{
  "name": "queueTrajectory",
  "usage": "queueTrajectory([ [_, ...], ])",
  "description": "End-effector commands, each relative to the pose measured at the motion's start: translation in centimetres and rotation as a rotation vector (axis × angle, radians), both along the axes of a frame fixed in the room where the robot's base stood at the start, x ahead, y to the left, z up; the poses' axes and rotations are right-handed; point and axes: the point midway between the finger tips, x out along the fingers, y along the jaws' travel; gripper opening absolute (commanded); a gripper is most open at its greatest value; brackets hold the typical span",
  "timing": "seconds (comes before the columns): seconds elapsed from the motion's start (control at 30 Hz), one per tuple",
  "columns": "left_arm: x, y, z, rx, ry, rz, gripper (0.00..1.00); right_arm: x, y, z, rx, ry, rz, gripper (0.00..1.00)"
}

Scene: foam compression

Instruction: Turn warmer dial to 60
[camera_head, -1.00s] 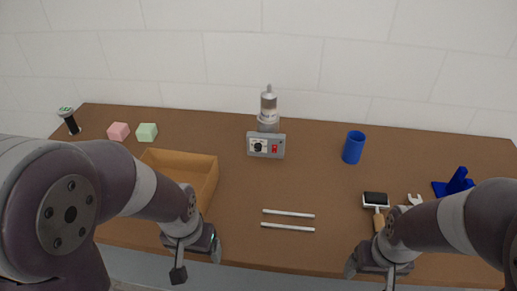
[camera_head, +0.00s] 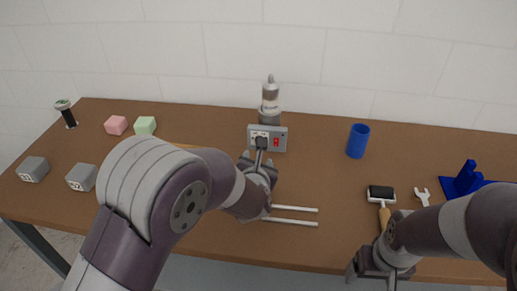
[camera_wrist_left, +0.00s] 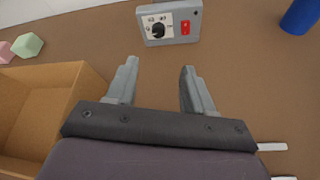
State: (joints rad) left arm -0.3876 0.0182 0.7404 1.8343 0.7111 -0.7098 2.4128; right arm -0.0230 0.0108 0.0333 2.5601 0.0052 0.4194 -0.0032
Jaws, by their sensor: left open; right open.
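The warmer is a grey control box (camera_head: 281,131) with a silver cylinder (camera_head: 270,97) standing behind it at the back middle of the table. Its black dial (camera_wrist_left: 158,30) and red switch (camera_wrist_left: 185,27) show in the left wrist view; the dial's setting is too small to read. My left gripper (camera_wrist_left: 158,75) is open and empty, its fingers pointing at the box with a gap before the dial. In the head view my left gripper (camera_head: 261,152) partly covers the box front. My right gripper (camera_head: 374,284) is open and empty at the front edge, away from the warmer.
A cardboard box (camera_wrist_left: 35,105) lies left of my left gripper. Two thin rods (camera_head: 292,222) lie at the front middle. A blue cup (camera_head: 358,141), a roller (camera_head: 381,193), a wrench (camera_head: 423,196) and a blue stand (camera_head: 467,182) are on the right. Pink (camera_head: 116,125) and green (camera_head: 145,125) cubes sit at left.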

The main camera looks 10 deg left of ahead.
Motion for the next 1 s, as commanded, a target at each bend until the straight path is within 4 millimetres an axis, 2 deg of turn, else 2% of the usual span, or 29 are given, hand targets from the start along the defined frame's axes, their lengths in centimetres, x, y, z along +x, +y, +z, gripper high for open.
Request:
queueTrajectory([
  [0.17, 1.7, 0.2, -0.4, -0.065, -0.029, 0.046, 0.52, 0.0, 0.0, 0.3, 0.0, 0.0, 0.0, 0.82],
  [0.4, 7.5, 0.9, -2.6, -0.063, -0.028, 0.044, 0.52, 0.0, 0.0, 1.3, 0.0, 0.0, 0.0, 0.82],
  [0.6, 10.9, 1.2, -4.0, -0.062, -0.028, 0.043, 0.52, 0.0, 0.0, 1.8, 0.0, 0.0, 0.0, 0.82],
  [0.73, 11.7, 1.3, -4.4, -0.062, -0.029, 0.041, 0.52, 0.0, 0.0, 1.9, 0.0, 0.0, 0.0, 0.82],
  [1.0, 11.9, 1.3, -4.5, -0.061, -0.027, 0.04, 0.52, 0.0, 0.0, 1.9, 0.0, 0.0, 0.0, 0.82],
])
